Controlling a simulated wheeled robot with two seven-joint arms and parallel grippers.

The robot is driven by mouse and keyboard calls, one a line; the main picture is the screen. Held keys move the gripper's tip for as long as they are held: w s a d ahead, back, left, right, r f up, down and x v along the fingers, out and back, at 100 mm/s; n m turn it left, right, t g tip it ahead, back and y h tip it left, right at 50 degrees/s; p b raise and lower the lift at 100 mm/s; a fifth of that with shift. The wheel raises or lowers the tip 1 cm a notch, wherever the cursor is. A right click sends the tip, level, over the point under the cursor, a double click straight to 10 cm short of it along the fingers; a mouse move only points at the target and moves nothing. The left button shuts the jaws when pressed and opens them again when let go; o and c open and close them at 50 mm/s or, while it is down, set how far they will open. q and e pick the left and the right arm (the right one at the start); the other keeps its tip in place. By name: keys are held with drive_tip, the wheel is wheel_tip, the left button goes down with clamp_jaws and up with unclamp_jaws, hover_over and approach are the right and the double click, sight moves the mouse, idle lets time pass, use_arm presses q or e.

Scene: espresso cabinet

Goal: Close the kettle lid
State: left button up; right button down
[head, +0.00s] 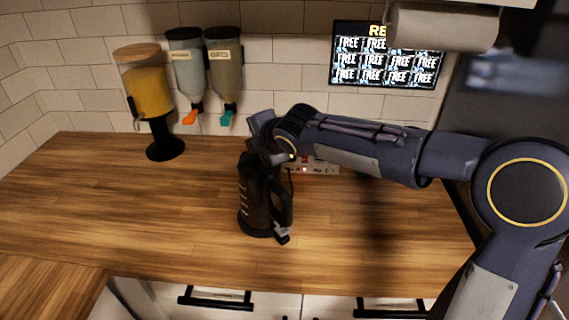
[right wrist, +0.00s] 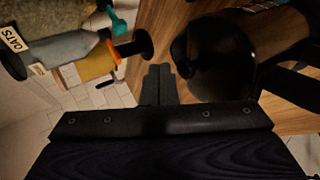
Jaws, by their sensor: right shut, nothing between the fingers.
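The black kettle (head: 258,205) stands upright on the wooden counter in the middle of the head view, its handle on the right side. My right gripper (head: 268,150) is right at the kettle's top and hides much of it. In the right wrist view, the kettle's round dark top (right wrist: 222,58) is to the right of my gripper fingers (right wrist: 158,72). The fingers are shut together and hold nothing. A small gap shows between the fingers and the kettle's top in that view. Whether the lid is raised or down is hard to tell. My left gripper is not in view.
A yellow-filled dispenser (head: 145,90) stands at the back left. Two wall dispensers (head: 205,70) hang beside it. A power strip (head: 318,169) lies behind the kettle. The counter (head: 120,215) left of the kettle is clear.

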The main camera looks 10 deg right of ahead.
sight(255, 155)
drive_tip(key=shift+w+f, duration=0.1)
idle(0.3)
wheel_tip(255, 155, up, 5)
drive_tip(key=p, duration=0.3)
drive_tip(key=shift+a+r, duration=0.1)
drive_tip(key=shift+r, duration=0.1)
wheel_tip(255, 155, up, 8)
drive_tip(key=s+d+f+m+g+h, duration=0.1)
drive_tip(key=s+d+f+m, duration=0.3)
drive_tip(key=s+d+m, duration=0.45)
drive_tip(key=s+d+f+m+g, duration=0.1)
drive_tip(key=s+d+f+m, duration=0.1)
drive_tip(key=s+f+m, duration=0.3)
drive_tip(key=s+d+f+m+g, duration=0.1)
drive_tip(key=s+f+m, duration=0.4)
drive_tip(key=s, duration=0.8)
drive_tip(key=s+d+f+m+g, duration=0.1)
drive_tip(key=s+d+f+m, duration=0.2)
drive_tip(key=s+f+m, duration=0.3)
drive_tip(key=s, duration=0.3)
drive_tip(key=shift+d+f+y, duration=0.25)
drive_tip(key=shift+d+y, duration=0.1)
drive_tip(key=shift+y, duration=0.05)
